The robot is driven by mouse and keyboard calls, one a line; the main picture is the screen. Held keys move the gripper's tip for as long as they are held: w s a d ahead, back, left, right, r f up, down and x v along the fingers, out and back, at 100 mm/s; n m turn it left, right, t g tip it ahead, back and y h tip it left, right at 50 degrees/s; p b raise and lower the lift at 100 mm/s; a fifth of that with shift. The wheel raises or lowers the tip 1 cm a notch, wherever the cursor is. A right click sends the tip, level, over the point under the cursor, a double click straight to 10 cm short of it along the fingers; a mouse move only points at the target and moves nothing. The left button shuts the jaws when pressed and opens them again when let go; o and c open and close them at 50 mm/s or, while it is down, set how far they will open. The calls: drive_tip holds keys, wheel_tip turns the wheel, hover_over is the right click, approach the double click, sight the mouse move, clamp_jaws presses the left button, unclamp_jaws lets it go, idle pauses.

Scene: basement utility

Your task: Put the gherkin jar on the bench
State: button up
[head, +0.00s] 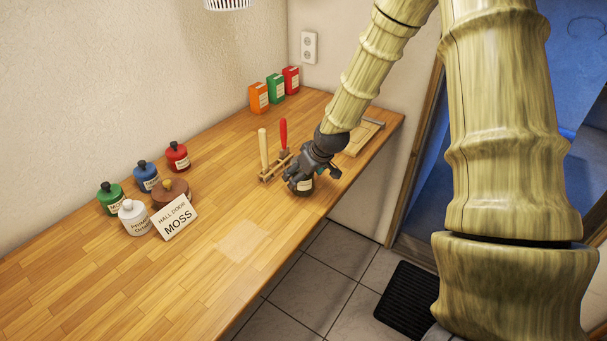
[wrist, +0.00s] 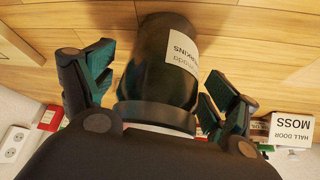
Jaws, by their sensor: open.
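The gherkin jar (head: 305,186) is dark with a pale label and stands on the wooden bench (head: 235,250), near its front edge. In the wrist view, the jar (wrist: 160,62) shows part of a label reading "RKINS", with its grey lid toward the camera. My gripper (head: 302,179) is over the jar from above, with its fingers open on either side of it. In the wrist view, a gap shows between each finger and the jar. In the head view my gripper hides the jar's upper part.
A wooden rack with upright-handled tools (head: 264,155) stands close left of my gripper. Bottles in green (head: 110,199), blue, red and white stand farther left, by a brown round object and a "HALL DOOR MOSS" card (head: 175,217). Orange, green and red packs (head: 276,90) stand at the back.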

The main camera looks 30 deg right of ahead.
drive_tip(key=b+v, duration=0.2)
drive_tip(key=v, duration=1)
drive_tip(key=shift+r+b, duration=0.15)
drive_tip(key=shift+b, duration=0.2)
